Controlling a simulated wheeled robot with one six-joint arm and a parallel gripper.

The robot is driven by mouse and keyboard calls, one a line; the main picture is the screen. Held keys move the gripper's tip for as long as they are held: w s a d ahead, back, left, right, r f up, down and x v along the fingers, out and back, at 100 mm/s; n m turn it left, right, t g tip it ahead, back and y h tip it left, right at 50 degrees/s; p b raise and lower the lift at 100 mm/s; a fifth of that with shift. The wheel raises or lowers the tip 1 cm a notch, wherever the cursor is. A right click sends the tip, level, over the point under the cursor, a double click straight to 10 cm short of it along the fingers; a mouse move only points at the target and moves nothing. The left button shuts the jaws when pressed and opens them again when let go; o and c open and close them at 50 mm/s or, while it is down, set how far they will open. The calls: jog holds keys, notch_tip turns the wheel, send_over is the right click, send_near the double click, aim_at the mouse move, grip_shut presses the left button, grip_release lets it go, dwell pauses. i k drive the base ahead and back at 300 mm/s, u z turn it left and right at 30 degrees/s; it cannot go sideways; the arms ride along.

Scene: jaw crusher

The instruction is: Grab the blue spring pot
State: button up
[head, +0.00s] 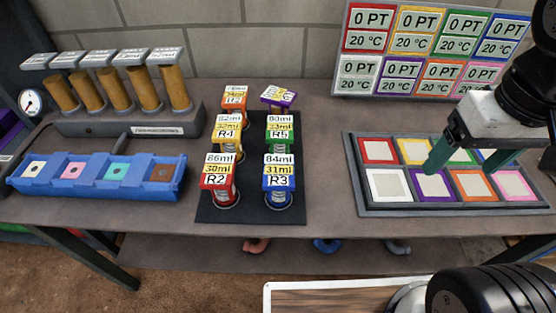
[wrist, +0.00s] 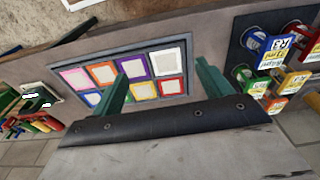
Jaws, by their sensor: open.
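The blue spring pot (head: 278,184), labelled R3, stands upright at the front right of the dark mat (head: 247,214). Its blue body and yellow-and-white label also show at the upper right of the wrist view (wrist: 262,44). My gripper (head: 468,160) is open and empty, with two green fingers above the colored-square tray, well to the right of the blue pot.
The red pot (head: 219,184) stands left of the blue one, the green pot (head: 279,131) behind it. The colored-square tray (head: 366,207) lies to the right. A blue bin row (head: 95,176) is at left. Bare table separates mat and tray.

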aim_at(279, 180)
jog(key=k, duration=0.5)
jog(key=z, duration=2.65)
jog(key=k, duration=1.7)
jog(key=u, duration=0.95)
